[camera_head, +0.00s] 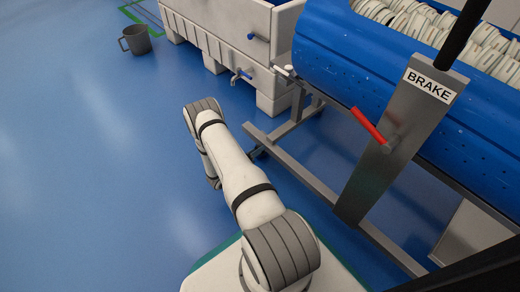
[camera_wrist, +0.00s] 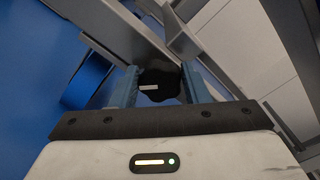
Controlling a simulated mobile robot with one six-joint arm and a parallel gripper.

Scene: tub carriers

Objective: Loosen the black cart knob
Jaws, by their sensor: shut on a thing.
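The black cart knob (camera_wrist: 160,82) is a dark lobed knob with a small pale mark on its face. In the wrist view it sits between the two blue fingers of my gripper (camera_wrist: 158,86), which is shut on it, one finger on each side. In the head view the knob is not visible. My white arm (camera_head: 238,170) reaches down beside the cart's grey lower frame (camera_head: 300,165) there, and my fingers cannot be made out.
A grey post with a BRAKE label (camera_head: 428,85) and a red lever (camera_head: 368,126) stands right of my arm. Above the frame is a blue tub (camera_head: 350,60) of pale round pieces. A white tub (camera_head: 235,50) with blue-handled valves stands behind.

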